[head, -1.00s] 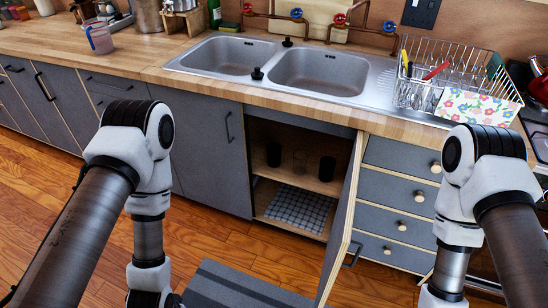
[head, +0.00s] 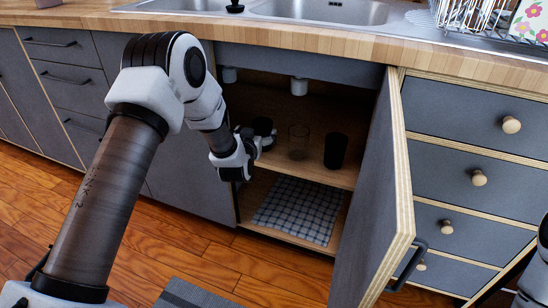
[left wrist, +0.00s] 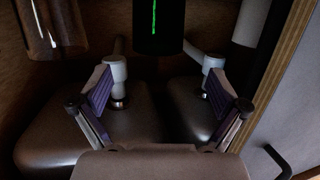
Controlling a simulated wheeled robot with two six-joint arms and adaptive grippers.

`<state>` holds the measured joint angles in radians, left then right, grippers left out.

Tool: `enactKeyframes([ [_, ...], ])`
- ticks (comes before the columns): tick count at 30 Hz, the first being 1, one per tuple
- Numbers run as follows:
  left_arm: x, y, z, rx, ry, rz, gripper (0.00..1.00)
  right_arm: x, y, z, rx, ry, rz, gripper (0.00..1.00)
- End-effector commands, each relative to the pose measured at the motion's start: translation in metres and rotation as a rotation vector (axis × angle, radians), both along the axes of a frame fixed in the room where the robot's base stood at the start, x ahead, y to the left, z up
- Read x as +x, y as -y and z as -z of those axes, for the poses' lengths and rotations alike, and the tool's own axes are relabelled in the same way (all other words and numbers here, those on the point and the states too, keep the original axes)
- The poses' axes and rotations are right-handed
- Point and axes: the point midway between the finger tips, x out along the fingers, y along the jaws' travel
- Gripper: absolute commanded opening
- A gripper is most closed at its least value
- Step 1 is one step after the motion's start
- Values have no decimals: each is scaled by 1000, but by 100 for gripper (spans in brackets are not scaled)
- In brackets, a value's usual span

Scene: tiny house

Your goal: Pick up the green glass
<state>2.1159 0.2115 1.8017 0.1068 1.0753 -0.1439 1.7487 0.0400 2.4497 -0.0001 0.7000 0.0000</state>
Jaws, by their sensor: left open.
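A dark glass (head: 263,127) stands at the left on the upper shelf inside the open cabinet. In the left wrist view, which looks upside down, this dark glass (left wrist: 158,28) shows a bright green streak, so it looks like the green glass. My left gripper (head: 252,143) is at the cabinet opening, just in front of it and partly covering it in the head view. In the left wrist view the gripper's fingers (left wrist: 158,75) are spread with nothing between them, and the glass is beyond the tips. My right gripper is not in view.
A clear glass (head: 298,143) and another dark glass (head: 335,151) stand to the right on the shelf (head: 315,176). The open door (head: 375,200) bounds the right side. A checked cloth (head: 300,209) lies below. Sink undersides (left wrist: 85,125) show in the wrist view.

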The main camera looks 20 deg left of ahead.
Motion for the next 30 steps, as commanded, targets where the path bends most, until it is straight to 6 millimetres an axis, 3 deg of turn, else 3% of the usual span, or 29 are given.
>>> enactKeyframes([
  [8,30,-6,8,0,6,1,98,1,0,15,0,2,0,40],
  [15,68,-14,19,1,5,2,98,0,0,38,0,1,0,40],
  [23,75,-16,17,0,2,2,98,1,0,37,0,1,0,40],
  [26,74,-16,17,0,2,2,66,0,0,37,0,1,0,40],
  [30,74,-15,17,0,2,2,17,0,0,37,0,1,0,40],
])
